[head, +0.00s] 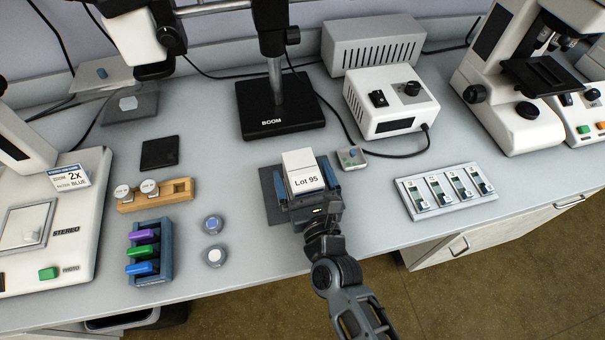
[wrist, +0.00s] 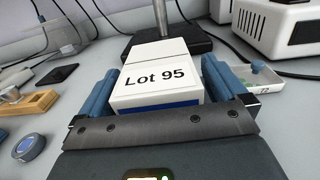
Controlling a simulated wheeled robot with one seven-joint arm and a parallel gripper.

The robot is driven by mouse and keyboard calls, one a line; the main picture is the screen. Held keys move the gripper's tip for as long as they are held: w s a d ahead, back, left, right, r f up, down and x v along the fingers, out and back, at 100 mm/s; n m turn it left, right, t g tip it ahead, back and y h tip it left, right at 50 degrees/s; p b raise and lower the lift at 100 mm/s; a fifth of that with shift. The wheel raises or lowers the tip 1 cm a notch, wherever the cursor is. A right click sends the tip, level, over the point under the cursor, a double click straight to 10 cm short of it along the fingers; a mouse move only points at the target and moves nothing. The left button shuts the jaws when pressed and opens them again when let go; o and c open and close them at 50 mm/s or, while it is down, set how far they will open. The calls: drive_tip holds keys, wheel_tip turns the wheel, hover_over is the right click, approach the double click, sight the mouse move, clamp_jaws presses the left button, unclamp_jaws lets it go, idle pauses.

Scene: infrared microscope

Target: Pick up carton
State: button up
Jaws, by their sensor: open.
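The carton (head: 304,171) is a white box labelled "Lot 95" on the dark mat (head: 271,198) near the middle of the bench. In the wrist view the carton (wrist: 155,84) fills the centre, with a blue band low on its near face. My gripper (head: 308,184) is open, with one blue finger on each side of the carton. In the wrist view my gripper (wrist: 160,100) shows a narrow gap at the carton's sides. The carton's lower part is hidden behind the gripper's body.
A black boom stand base (head: 281,112) stands behind the carton. A small tray (head: 351,158) sits close on the right, with a slide rack (head: 446,190) further right. Two round caps (head: 214,224) and a blue rack (head: 152,270) lie to the left. The bench's front edge is near.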

drive_tip(key=shift+c, duration=0.3)
drive_tip(key=c, duration=1.2)
